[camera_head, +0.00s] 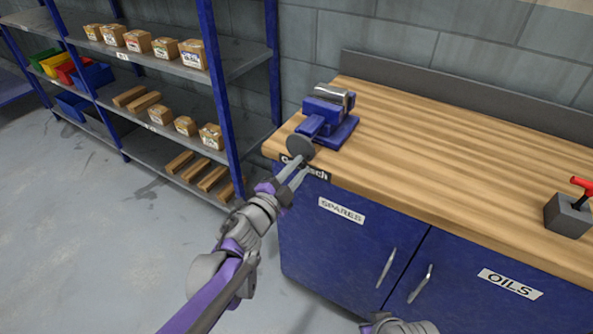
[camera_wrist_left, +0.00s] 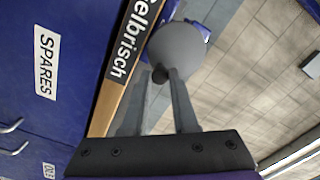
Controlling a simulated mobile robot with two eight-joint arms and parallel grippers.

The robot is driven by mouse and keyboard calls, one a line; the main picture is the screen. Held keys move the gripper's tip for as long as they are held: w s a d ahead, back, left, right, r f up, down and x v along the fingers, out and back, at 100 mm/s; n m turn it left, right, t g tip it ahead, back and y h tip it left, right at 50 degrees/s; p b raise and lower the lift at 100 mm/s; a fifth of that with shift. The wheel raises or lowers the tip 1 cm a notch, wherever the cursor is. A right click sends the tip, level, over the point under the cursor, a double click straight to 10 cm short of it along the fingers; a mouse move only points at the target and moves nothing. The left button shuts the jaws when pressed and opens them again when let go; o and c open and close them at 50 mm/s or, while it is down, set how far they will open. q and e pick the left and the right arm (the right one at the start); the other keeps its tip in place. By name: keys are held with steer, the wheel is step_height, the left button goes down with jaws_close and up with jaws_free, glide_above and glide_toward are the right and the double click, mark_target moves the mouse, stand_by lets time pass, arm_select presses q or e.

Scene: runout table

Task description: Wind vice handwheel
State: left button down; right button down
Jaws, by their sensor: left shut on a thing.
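The blue vice (camera_head: 326,122) sits at the left front corner of the wooden bench top, with a shiny metal cylinder (camera_head: 337,95) at its top. Its grey round handwheel (camera_head: 300,146) faces out over the bench's front edge. The handwheel also shows in the left wrist view (camera_wrist_left: 180,45), with a small dark knob (camera_wrist_left: 160,75) on its face. My left gripper (camera_head: 302,166) reaches up from below, its fingertips shut on this knob at the wheel's lower side. The fingers partly hide the knob. My right gripper's fingers are out of view.
The wooden bench (camera_head: 440,160) has blue doors below, labelled SPARES and OILS. A grey box with a red lever (camera_head: 568,214) stands at the right. Shelving with small boxes and bins (camera_head: 150,65) stands at the left. The middle bench top is clear.

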arm_select(q)
steer(key=shift+d+r+n, duration=0.1)
steer(key=shift+r+n, duration=0.05)
steer(key=shift+n, duration=0.55)
steer(key=shift+s+r+n+b, duration=0.1)
steer(key=shift+r+n+b, duration=0.15)
steer(key=shift+n, duration=0.6)
steer(key=shift+r+n+b, duration=0.15)
steer(key=shift+r+n, duration=0.1)
steer(key=shift+n, duration=0.6)
steer(key=shift+r+n, duration=0.15)
steer(key=shift+n, duration=0.45)
steer(key=c, duration=0.8)
jaws_free()
steer(key=shift+d, duration=0.1)
